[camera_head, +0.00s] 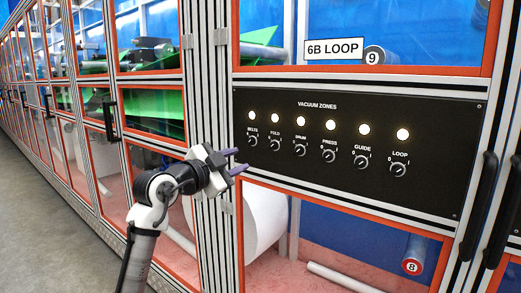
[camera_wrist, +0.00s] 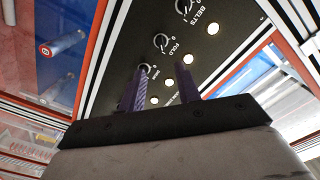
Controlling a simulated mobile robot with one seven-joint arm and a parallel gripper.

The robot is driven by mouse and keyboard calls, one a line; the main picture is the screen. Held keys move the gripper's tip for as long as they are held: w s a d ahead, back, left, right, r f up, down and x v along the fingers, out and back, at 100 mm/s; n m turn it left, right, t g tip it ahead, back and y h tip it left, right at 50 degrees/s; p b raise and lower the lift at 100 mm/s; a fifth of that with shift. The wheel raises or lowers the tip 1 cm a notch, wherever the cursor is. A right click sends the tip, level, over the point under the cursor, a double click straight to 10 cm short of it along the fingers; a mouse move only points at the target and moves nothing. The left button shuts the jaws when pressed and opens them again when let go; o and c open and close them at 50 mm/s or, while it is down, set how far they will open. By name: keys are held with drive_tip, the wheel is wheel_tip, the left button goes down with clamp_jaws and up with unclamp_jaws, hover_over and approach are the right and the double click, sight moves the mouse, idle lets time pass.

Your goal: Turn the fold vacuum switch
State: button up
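The fold switch (camera_head: 274,145) is a small round dark knob with a pale ring, second from the left on the black VACUUM ZONES panel (camera_head: 440,185). The white lamp (camera_head: 274,118) above it is lit. My gripper (camera_head: 238,161) is at the left of the panel, left of and slightly below the fold switch. Its two purple-grey fingers are apart with nothing between them. In the wrist view the fold switch (camera_wrist: 161,40) lies beyond the fingertips of my gripper (camera_wrist: 161,69). I see no contact with it. Its exact pointer angle is too small to tell.
Neighbouring knobs are belts (camera_head: 252,141) on the left and drum (camera_head: 300,149) on the right. More knobs, up to loop (camera_head: 398,170), follow, each under a lit lamp. Black door handles (camera_head: 479,207) stand at the right. A metal frame post (camera_head: 210,100) borders the panel's left.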

sight(271, 147)
drive_tip(key=p+x, duration=0.4)
drive_tip(key=x, duration=0.9)
drive_tip(key=shift+d+r, duration=0.1)
clamp_jaws()
